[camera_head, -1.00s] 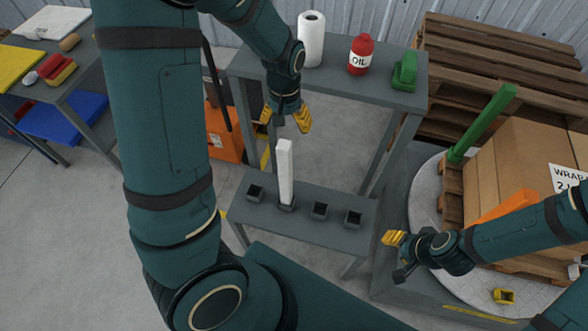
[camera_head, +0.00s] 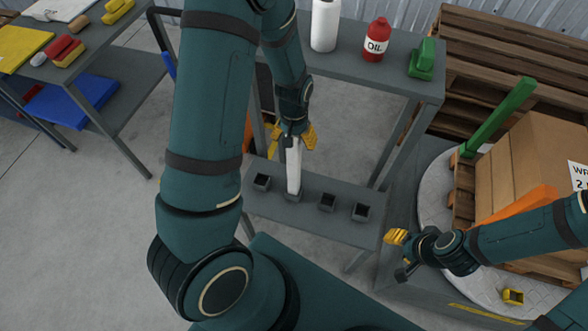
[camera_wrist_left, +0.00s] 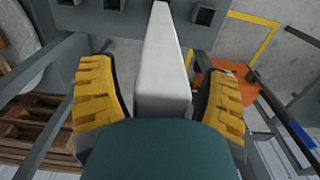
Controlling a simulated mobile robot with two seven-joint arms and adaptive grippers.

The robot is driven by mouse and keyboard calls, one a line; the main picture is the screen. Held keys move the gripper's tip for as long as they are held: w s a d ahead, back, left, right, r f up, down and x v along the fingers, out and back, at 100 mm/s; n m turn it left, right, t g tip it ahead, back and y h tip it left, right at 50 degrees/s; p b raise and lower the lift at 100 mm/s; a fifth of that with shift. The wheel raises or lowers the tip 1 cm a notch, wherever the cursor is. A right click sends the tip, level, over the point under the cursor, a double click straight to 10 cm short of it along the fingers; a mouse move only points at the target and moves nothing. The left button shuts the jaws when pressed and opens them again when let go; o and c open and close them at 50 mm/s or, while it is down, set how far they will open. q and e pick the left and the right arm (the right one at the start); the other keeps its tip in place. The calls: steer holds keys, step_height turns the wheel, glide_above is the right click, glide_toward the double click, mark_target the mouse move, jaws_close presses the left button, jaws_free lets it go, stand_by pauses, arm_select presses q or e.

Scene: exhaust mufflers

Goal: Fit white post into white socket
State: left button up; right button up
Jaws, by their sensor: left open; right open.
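The white post (camera_head: 293,172) stands upright in one of the square holders of the low grey rack (camera_head: 335,220). My left gripper (camera_head: 294,138) is open around the upper part of the post. In the left wrist view the post (camera_wrist_left: 162,75) lies between the two yellow fingers (camera_wrist_left: 160,108), with a gap visible on the right; contact cannot be told. My right gripper (camera_head: 397,237) is open and empty beside the turntable. I cannot make out a white socket for certain; a small white patch shows near the green post's foot.
A green post (camera_head: 500,115) and an orange post (camera_head: 515,208) stand by the cardboard box (camera_head: 530,150) on a pallet. A yellow socket (camera_head: 513,297) sits on the turntable (camera_head: 432,200).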

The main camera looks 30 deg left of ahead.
arm_select(q)
steer(key=shift+f, duration=0.4)
jaws_close()
